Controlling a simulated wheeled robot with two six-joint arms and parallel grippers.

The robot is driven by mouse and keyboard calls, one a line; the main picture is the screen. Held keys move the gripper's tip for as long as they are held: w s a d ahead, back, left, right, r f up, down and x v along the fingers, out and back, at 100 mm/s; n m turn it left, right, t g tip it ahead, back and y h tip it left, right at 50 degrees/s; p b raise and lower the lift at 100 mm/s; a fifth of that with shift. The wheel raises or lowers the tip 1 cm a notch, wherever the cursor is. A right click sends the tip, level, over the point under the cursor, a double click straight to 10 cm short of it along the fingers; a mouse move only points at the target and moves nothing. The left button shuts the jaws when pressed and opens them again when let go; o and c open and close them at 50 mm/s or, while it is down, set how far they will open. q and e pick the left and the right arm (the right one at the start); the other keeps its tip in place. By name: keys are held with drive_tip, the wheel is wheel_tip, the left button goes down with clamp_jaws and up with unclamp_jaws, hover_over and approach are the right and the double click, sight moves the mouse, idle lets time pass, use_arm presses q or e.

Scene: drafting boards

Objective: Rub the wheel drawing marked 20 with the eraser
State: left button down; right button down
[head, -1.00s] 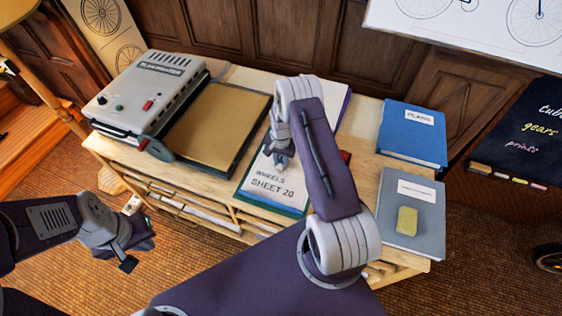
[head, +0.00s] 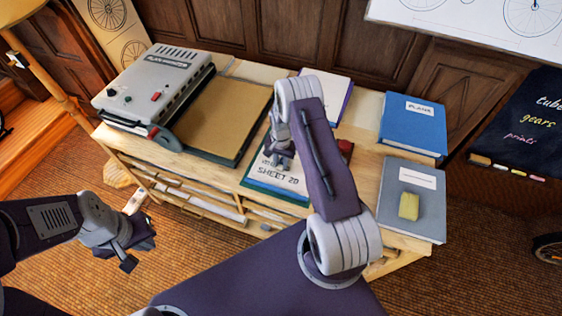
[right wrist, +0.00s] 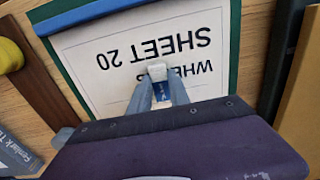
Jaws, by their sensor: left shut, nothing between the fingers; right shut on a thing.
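A white sheet lettered "WHEELS SHEET 20" (head: 279,181) lies on the table with a blue-green border; it also shows upside down in the right wrist view (right wrist: 95,77). I see lettering on it, no wheel drawing. My right gripper (head: 281,160) is over the sheet's lettering and hides part of "WHEELS". It is shut on a small white eraser with a blue sleeve (right wrist: 157,71), in the right wrist view. Whether the eraser touches the paper I cannot tell. My left gripper (head: 131,252) is shut and empty, at the lower left in front of the table.
A grey plan printer (head: 150,83) and a tan-topped board (head: 220,120) are left of the sheet. A blue "PLANS" book (head: 410,133) and a grey book (head: 405,178) bearing a yellow block (head: 409,206) are to the right. Wheel drawings hang on the wall at upper left and upper right.

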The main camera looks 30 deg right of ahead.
drive_tip(key=r, duration=0.1)
drive_tip(key=r+p, duration=0.1)
drive_tip(key=r, duration=0.1)
drive_tip(key=shift+s+a, duration=0.15)
drive_tip(key=shift+a, duration=0.15)
drive_tip(key=shift+w+d+r+p, duration=0.25)
drive_tip(key=shift+r+p, duration=0.2)
drive_tip(key=shift+p, duration=0.3)
drive_tip(key=shift+d+r, duration=0.15)
drive_tip(key=shift+r, duration=0.2)
drive_tip(key=shift+s+a+r+p, duration=0.1)
drive_tip(key=shift+r+p, duration=0.45)
drive_tip(key=shift+r, duration=0.1)
drive_tip(key=shift+s+a+r+p, duration=0.1)
drive_tip(key=shift+r+p, duration=0.4)
drive_tip(key=shift+r, duration=0.1)
drive_tip(key=shift+w+r+p, duration=0.1)
drive_tip(key=shift+r+p, duration=0.2)
drive_tip(key=shift+r, duration=0.15)
